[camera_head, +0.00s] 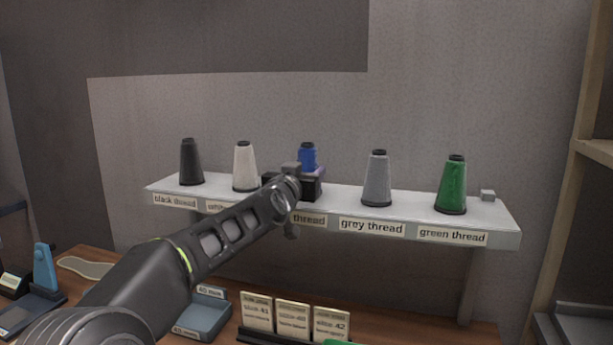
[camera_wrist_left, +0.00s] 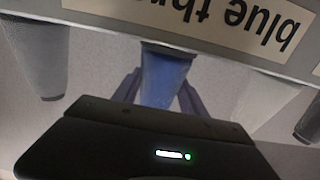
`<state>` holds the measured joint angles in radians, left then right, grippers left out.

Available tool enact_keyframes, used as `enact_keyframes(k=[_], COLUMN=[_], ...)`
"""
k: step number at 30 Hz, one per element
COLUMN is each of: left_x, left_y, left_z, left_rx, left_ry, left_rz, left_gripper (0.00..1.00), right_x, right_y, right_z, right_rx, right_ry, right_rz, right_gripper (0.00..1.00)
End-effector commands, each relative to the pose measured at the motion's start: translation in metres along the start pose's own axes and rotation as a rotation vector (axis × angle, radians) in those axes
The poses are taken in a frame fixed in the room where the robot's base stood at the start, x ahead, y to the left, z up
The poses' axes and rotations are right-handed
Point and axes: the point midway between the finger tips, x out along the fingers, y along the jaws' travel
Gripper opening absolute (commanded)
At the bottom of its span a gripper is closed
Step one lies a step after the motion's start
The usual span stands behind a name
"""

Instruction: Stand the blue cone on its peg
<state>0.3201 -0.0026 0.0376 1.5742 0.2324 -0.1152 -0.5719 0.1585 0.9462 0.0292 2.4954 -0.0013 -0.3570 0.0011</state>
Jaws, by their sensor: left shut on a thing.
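The blue cone (camera_head: 307,155) shows above my left gripper (camera_head: 300,181) in the head view, at the middle of the shelf over the blue thread label. My left gripper is shut on it from the front. In the left wrist view, where the picture is upside down, the blue cone (camera_wrist_left: 165,80) stands between the two fingers (camera_wrist_left: 158,92), in line with the shelf edge. The peg is not visible, and I cannot tell whether the cone's base touches the shelf. My right gripper is not in view.
The shelf (camera_head: 500,222) also bears a black cone (camera_head: 191,162), a white cone (camera_head: 245,167), a grey cone (camera_head: 377,178) and a green cone (camera_head: 453,184). A bench with a blue tray (camera_head: 207,312) and cards (camera_head: 292,316) lies below.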

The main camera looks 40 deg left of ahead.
Motion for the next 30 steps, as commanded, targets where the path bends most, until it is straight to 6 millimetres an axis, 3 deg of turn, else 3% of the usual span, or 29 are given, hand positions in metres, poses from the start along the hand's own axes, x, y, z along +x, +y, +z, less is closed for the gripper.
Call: enact_keyframes(k=[7,8,15,27,30], left_x=[0.000,0.000,0.000,0.000,-0.011], left_y=[0.000,0.000,0.000,0.000,0.000], left_z=[0.006,0.006,0.006,-0.002,0.000], left_rx=[0.000,0.000,0.000,0.000,-0.001], left_ry=[0.002,0.000,0.000,0.000,0.000], left_rz=[0.000,0.001,0.000,0.000,0.000], left_gripper=[0.00,0.51,0.71,0.72,0.72], right_x=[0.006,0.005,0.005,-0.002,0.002], right_y=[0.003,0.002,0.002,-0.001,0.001], right_z=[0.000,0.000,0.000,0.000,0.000], right_rx=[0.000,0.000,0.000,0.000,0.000], right_ry=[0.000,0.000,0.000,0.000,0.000], right_rz=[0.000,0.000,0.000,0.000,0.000], right_gripper=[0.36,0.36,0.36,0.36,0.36])
